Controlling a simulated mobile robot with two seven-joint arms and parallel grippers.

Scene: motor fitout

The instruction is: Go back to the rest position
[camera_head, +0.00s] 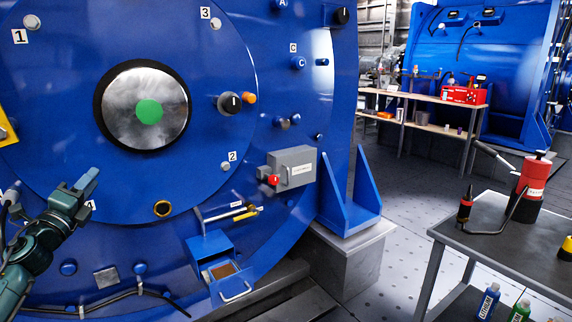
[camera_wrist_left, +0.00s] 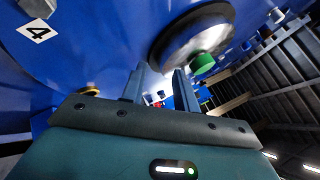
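My left gripper (camera_head: 92,194) is in the lower left of the head view, in front of the big blue motor face (camera_head: 200,190). Its two fingers also show in the left wrist view (camera_wrist_left: 158,88), standing apart with nothing between them. The gripper is below and left of the round metal hub with a green centre (camera_head: 149,111). That hub shows in the wrist view too (camera_wrist_left: 202,62), beyond the fingertips. The label 4 (camera_wrist_left: 38,32) is at the upper left there. My right gripper is in neither view.
A grey box with a red knob (camera_head: 290,168) and an open blue drawer (camera_head: 215,268) stick out from the motor. A dark table (camera_head: 480,222) with a red oil can (camera_head: 531,187) stands at the right. A shelf bench (camera_head: 425,98) is at the back. Floor between is clear.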

